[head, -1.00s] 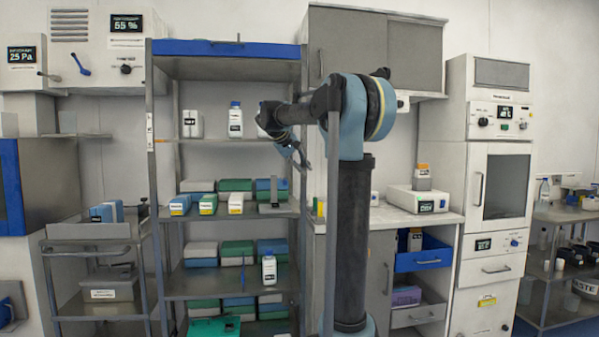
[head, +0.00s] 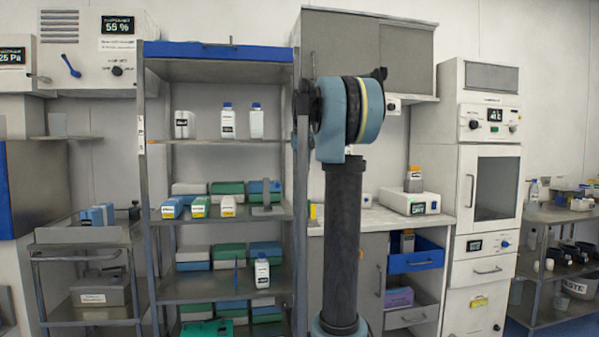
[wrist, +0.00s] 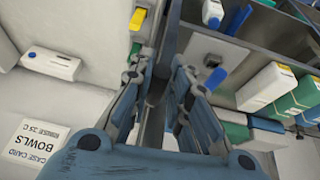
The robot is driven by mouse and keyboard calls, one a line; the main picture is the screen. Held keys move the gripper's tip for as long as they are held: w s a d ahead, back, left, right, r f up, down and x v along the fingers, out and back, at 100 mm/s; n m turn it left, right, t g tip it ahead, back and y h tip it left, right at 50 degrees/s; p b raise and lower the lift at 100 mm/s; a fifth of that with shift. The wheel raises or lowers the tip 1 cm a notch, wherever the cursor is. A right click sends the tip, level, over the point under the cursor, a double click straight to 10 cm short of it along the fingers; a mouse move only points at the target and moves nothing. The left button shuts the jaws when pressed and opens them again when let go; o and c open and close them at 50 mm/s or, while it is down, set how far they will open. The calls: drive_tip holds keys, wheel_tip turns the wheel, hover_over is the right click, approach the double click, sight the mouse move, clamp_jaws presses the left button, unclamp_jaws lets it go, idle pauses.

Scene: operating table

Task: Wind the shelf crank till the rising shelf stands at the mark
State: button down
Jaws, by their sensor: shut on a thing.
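My gripper (wrist: 164,78) shows in the wrist view, its two blue-grey jaws around a dark grey bar (wrist: 157,105). The jaws are shut on this bar; I cannot tell whether it is the crank handle. In the head view my gripper is hidden behind my own arm. The shelf rack (head: 218,145) stands left of my arm, with a blue top. A grey upright piece on a flat base (head: 266,210) stands on its middle shelf. I cannot make out the crank, the mark or which shelf rises.
White bottles (head: 228,123) and coloured boxes (head: 171,208) fill the rack. A cart (head: 88,237) stands at left, a counter with an open blue drawer (head: 415,262) at right.

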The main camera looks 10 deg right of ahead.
drive_tip(key=shift+s+d+f, duration=0.1)
idle(0.3)
drive_tip(key=c, duration=1.6)
unclamp_jaws()
drive_tip(key=v, duration=1.1)
drive_tip(key=shift+r, duration=0.45)
